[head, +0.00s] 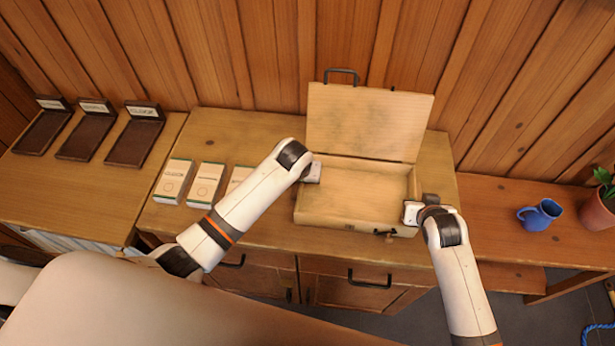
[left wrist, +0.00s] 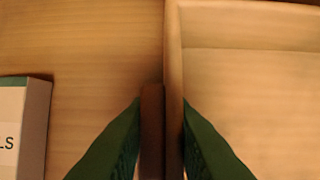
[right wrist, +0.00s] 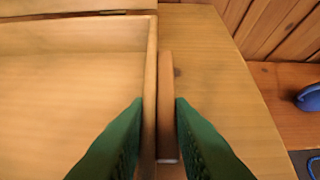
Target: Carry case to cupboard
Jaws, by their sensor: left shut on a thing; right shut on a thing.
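The case (head: 350,226) is a shallow wooden box standing open on top of the wooden cupboard (head: 270,215). Its lid (head: 369,122) is raised at the back, with a dark handle on its top edge. The inside looks empty. My left gripper (head: 314,172) is shut on the case's left side; in the left wrist view its green fingers (left wrist: 162,125) straddle the left wall and a dark strip beside it. My right gripper (head: 411,211) is shut on the right side; in the right wrist view its fingers (right wrist: 160,125) straddle the right wall and a wooden piece beside it.
White boxes (head: 205,184) stand left of the case, one partly behind my left arm. Dark trays with labels (head: 134,136) lie on the left surface. A blue mug (head: 540,214) and a potted plant (head: 599,208) stand on the lower bench (head: 490,215) at right.

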